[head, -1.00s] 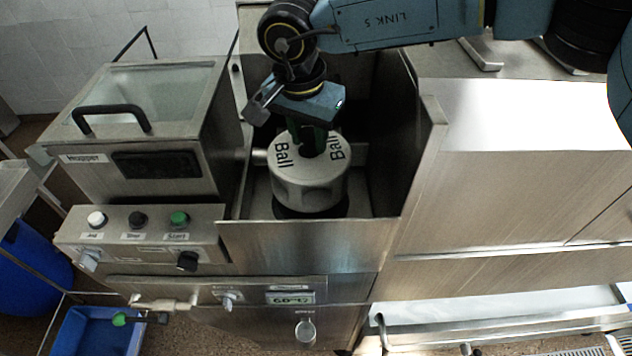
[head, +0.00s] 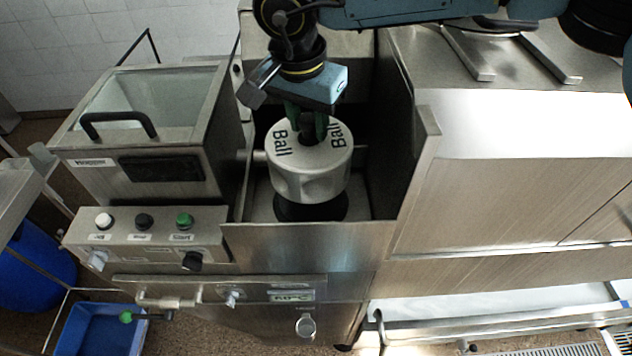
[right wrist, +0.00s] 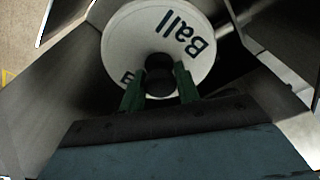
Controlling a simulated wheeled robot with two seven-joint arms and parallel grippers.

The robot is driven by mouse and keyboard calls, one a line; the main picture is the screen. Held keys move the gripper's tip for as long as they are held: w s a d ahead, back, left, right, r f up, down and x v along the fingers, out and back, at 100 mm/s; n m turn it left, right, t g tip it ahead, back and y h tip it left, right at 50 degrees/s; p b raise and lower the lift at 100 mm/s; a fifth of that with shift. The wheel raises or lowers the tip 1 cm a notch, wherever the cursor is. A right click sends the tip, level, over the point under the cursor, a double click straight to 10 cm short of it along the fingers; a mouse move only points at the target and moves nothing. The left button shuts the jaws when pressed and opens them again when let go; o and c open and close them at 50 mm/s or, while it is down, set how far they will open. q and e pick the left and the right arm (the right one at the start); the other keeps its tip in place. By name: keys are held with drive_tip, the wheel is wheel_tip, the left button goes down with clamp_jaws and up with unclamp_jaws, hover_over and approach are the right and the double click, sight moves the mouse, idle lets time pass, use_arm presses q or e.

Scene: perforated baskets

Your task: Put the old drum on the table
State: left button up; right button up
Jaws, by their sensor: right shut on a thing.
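The drum (head: 308,178) is a silver metal cylinder with "Ball" printed twice on its pale top and a black knob in the middle. It is upright inside the open steel bay of the machine, above a dark round base. My right gripper (head: 307,128) reaches down from above, its green fingers shut on the black knob. In the right wrist view the drum (right wrist: 118,45) fills the top middle, and the fingers of my right gripper (right wrist: 160,85) close on both sides of the knob. My left gripper is not in view. I cannot make out which surface is the table.
Steel walls surround the bay, with the right wall (head: 428,150) tall and the front wall (head: 305,245) lower. A hopper (head: 165,168) with a glass lid and a control panel (head: 150,238) stand at left. A flat steel top (head: 500,80) with two bars lies right. A blue bin (head: 100,330) sits on the floor.

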sight(308, 147)
wheel_tip(308, 147, up, 8)
drive_tip(key=s+p, duration=0.1)
drive_tip(key=p, duration=0.2)
drive_tip(key=shift+s+f, duration=0.15)
drive_tip(key=shift+s, duration=0.25)
idle(0.4)
idle(0.4)
